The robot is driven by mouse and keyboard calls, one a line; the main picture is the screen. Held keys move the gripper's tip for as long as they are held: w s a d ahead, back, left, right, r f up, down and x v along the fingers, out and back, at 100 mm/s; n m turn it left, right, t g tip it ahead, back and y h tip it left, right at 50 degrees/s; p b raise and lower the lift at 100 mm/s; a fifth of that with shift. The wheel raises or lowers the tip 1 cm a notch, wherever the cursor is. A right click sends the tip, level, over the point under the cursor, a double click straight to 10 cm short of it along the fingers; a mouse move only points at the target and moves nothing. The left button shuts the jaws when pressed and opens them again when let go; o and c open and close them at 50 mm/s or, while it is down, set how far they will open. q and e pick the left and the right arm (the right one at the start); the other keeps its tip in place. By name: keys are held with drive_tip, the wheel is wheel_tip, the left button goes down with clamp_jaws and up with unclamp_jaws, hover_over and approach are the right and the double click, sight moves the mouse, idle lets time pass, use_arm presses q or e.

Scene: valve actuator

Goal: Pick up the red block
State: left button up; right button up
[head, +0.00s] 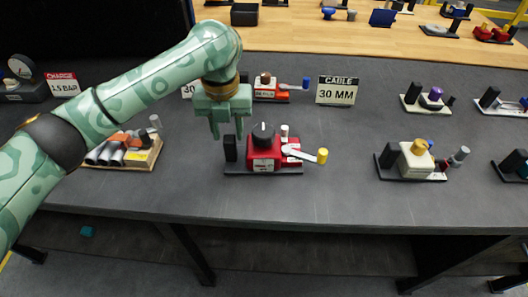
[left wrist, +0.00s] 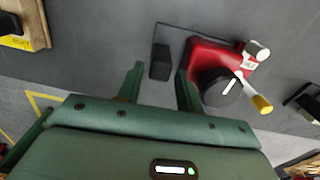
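The red block (head: 254,154) is the body of a valve actuator on a dark base plate at mid-table. It has a black knob (head: 263,134) on top and a silver lever with a yellow end (head: 322,155) at its right. My left gripper (head: 226,130) points down, open and empty, just left of the knob and near the black post (head: 231,148). In the left wrist view the open fingers (left wrist: 159,88) are apart, with the red block (left wrist: 205,55) beyond the right finger and partly hidden by its knob. No contact is clear. My right gripper is not in view.
A cream valve unit (head: 415,162) stands to the right. A wooden board with grey cylinders (head: 105,153) lies left, under my arm. A "CABLE 30 MM" sign (head: 337,91) and an orange unit (head: 268,90) stand behind. Grey table is clear between the units.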

sight(229, 136)
use_arm(q)
wheel_tip(229, 136, down, 6)
drive_tip(key=shift+r, duration=0.15)
clamp_jaws()
drive_tip(key=shift+w+r, duration=0.1)
wheel_tip(229, 136, up, 8)
drive_tip(key=shift+r, duration=0.15)
drive_tip(key=shift+f, duration=3.8)
